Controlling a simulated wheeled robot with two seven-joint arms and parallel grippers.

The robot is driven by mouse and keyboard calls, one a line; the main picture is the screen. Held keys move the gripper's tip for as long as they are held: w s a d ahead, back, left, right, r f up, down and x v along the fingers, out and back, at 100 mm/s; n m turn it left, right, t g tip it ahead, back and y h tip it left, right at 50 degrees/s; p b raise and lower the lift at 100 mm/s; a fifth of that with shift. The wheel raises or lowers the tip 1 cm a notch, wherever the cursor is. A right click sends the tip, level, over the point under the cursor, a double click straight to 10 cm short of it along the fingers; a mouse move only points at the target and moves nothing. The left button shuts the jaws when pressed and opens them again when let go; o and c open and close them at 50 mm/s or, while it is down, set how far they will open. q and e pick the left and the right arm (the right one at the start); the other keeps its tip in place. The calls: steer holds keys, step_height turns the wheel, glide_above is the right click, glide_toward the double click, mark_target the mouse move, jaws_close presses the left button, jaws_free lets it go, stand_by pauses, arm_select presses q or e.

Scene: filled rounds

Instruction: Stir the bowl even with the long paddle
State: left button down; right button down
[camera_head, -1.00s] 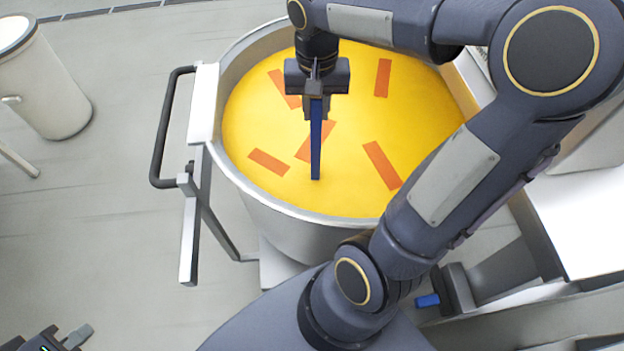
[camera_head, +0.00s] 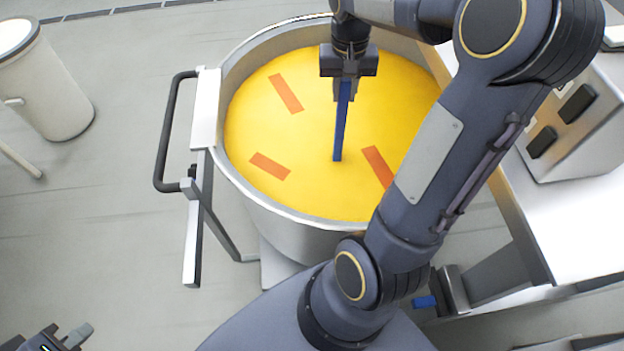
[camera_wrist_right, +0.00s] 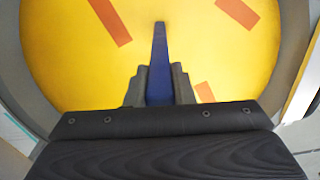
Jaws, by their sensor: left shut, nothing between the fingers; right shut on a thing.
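The bowl is a large round metal vessel (camera_head: 290,222) filled with smooth yellow stuff (camera_head: 300,135). Three orange strips show on the yellow: one at upper left (camera_head: 286,93), one at lower left (camera_head: 270,166) and one at right (camera_head: 377,166), partly behind my arm. My right gripper (camera_head: 343,88) is shut on the long blue paddle (camera_head: 340,130). The paddle points down, its low end at the yellow surface right of the middle. In the right wrist view the paddle (camera_wrist_right: 159,60) stands between the fingers. My left gripper (camera_head: 75,337) is shut and empty at the bottom left corner.
A black handle (camera_head: 163,135) and a white bracket (camera_head: 192,230) stick out at the bowl's left. A white bin (camera_head: 45,85) stands at far left. A white table (camera_head: 570,225) with a box with dark buttons (camera_head: 575,125) is at right. My right arm covers the bowl's right side.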

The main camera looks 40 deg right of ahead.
steer(key=w+a+p, duration=0.1)
steer(key=w+p, duration=0.4)
steer(key=w, duration=0.6)
steer(key=s+a+b, duration=0.2)
steer(key=s+a, duration=0.3)
steer(key=s, duration=0.2)
steer(key=shift+s+b, duration=0.2)
steer(key=shift+b, duration=0.2)
step_height(320, 180, up, 27)
steer(key=p, duration=1.2)
steer(key=shift+p, duration=0.35)
